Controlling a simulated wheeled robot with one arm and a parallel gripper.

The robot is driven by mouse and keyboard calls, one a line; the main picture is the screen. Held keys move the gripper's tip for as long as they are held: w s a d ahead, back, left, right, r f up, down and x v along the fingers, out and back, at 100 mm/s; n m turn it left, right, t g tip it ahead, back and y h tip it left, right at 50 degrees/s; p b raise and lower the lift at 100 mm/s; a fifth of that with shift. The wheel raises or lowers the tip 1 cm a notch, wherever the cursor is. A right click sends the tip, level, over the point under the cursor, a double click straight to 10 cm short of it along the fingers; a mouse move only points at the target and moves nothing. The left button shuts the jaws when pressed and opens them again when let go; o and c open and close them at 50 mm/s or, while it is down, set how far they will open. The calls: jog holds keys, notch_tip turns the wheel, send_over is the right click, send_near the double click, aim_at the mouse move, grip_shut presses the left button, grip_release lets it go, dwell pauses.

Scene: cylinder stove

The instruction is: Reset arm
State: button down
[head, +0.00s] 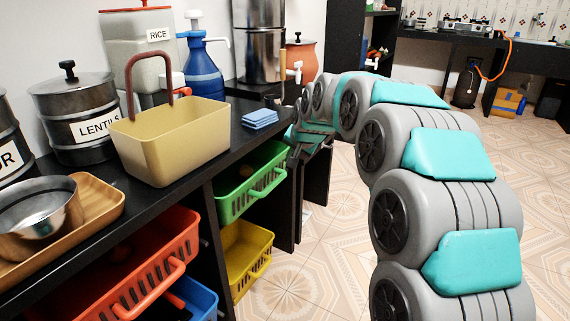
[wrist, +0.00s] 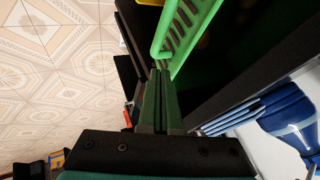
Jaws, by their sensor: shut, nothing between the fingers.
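My gripper (wrist: 160,72) is shut and empty, its two dark green fingers lying together in the wrist view. In that view its tips are close to the rim of the green basket (wrist: 186,30); I cannot tell whether they touch. In the head view my arm runs from the lower right up and bends left, ending beside the counter's edge. The gripper there is small and partly hidden. The green basket (head: 251,186) hangs under the counter just left of it.
The black counter (head: 195,170) holds a cream basket (head: 172,140), folded blue cloths (head: 260,118), a blue pump bottle (head: 204,72), a lentils canister (head: 75,118) and a metal bowl (head: 40,208). An orange basket (head: 150,262) and a yellow basket (head: 246,255) sit below. The tiled floor (head: 325,250) is clear.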

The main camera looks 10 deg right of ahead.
jog(key=s+d+f+n+g+p, duration=0.1)
jog(key=s+d+f+n+g, duration=0.1)
jog(key=s, duration=1.5)
jog(key=s+d+f+n+g+h+p, duration=0.1)
jog(key=s+g, duration=0.3)
jog(key=s, duration=1.4)
jog(key=s+d+f+n+g+h+p, duration=0.1)
jog(key=s+d+f+n+g, duration=0.1)
jog(key=s, duration=1.5)
jog(key=shift+s+d+f+n+g+p, duration=0.15)
jog(key=shift+d+f+n+g+p, duration=0.3)
jog(key=shift+g, duration=0.15)
